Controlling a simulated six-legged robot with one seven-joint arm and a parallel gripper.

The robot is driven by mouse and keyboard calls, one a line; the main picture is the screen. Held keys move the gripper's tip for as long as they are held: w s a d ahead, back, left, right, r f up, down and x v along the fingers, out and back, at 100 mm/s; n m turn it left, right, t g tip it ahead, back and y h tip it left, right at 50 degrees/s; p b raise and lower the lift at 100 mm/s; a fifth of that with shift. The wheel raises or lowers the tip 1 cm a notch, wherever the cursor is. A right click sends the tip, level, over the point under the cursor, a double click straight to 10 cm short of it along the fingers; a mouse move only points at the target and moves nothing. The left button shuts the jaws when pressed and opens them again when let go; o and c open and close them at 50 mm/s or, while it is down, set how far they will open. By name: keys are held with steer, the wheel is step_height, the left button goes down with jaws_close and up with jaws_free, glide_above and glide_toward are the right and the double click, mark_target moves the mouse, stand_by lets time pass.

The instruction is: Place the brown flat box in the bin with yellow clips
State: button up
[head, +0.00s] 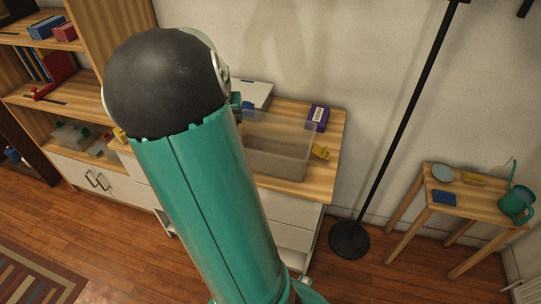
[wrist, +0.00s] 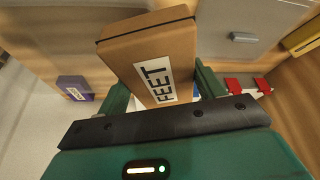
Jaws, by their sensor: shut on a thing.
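In the head view my arm hides the box and most of the gripper.
A purple box (head: 318,117) stands behind the bin; it also shows in the wrist view (wrist: 72,88). Red clips (wrist: 232,85) show at right in the wrist view. A black lamp pole (head: 405,120) and a small wooden table (head: 470,210) stand to the right.

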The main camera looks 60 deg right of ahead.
steer(key=s+d+r+m+g, duration=0.1)
steer(key=s+d+r+m, duration=0.15)
steer(key=s, duration=0.35)
steer(key=s+d+r+m, duration=0.1)
steer(key=s+d, duration=0.2)
steer(key=s, duration=0.4)
glide_toward(271, 149)
steer(key=shift+s+f+g, duration=0.3)
steer(key=shift+f, duration=0.1)
steer(key=shift+h, duration=0.3)
steer(key=shift+f, duration=2.3)
steer(key=shift+f, duration=0.15)
steer(key=o, duration=1.1)
steer(key=shift+c, duration=0.2)
steer(key=v, duration=1.2)
steer(key=shift+d, duration=0.1)
